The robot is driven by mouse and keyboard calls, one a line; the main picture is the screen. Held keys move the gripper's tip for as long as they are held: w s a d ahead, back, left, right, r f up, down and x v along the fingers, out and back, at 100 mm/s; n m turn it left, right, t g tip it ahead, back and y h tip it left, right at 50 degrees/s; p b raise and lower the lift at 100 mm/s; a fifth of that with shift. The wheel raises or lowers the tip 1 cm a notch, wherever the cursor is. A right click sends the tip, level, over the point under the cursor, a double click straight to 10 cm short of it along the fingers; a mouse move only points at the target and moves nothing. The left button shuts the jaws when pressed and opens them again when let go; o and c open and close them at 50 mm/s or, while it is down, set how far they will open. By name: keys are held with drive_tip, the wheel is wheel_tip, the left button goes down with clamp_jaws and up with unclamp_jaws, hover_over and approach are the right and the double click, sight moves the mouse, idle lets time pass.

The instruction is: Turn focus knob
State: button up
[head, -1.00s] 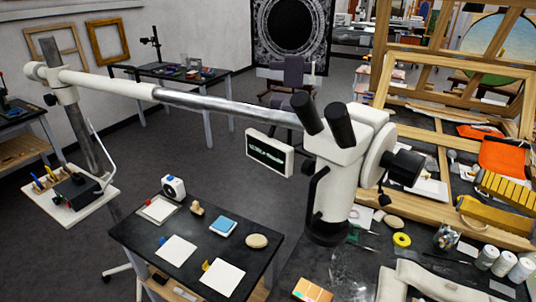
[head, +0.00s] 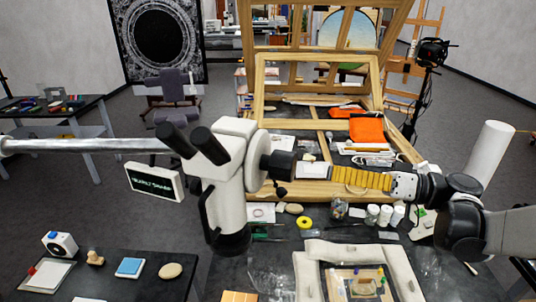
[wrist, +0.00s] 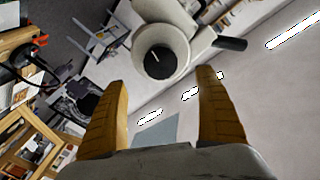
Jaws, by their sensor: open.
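The white microscope head (head: 228,185) hangs on a boom, with two black eyepieces on top. The black focus knob (head: 277,164) sticks out of its right side. In the wrist view the knob (wrist: 159,62) faces me, round and black with a white line, set in a pale round housing. My gripper (head: 333,176) has ribbed yellow fingers and lies to the right of the knob, apart from it. In the wrist view my gripper (wrist: 161,78) is open and empty, with the knob framed between and beyond the fingertips.
The grey boom (head: 90,145) runs left from the microscope. A small sign (head: 155,182) hangs beside it. Below my arm are white jars (head: 385,215), a yellow tape roll (head: 305,223) and a padded frame (head: 310,275). A wooden easel (head: 262,85) stands behind.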

sight(279, 163)
drive_tip(key=w+a+n+p, duration=0.1)
drive_tip(key=a+n, duration=0.1)
drive_tip(key=a, duration=0.2)
drive_tip(key=w+a+n+p, duration=0.1)
drive_tip(key=a, duration=0.2)
drive_tip(key=w+a+n+p, duration=0.1)
drive_tip(key=a+n, duration=0.1)
drive_tip(key=a, duration=0.2)
drive_tip(key=shift+w+a+r+n, duration=0.15)
drive_tip(key=shift+w+a+n, duration=0.1)
drive_tip(key=shift+a+n, duration=0.1)
drive_tip(key=c, duration=1.2)
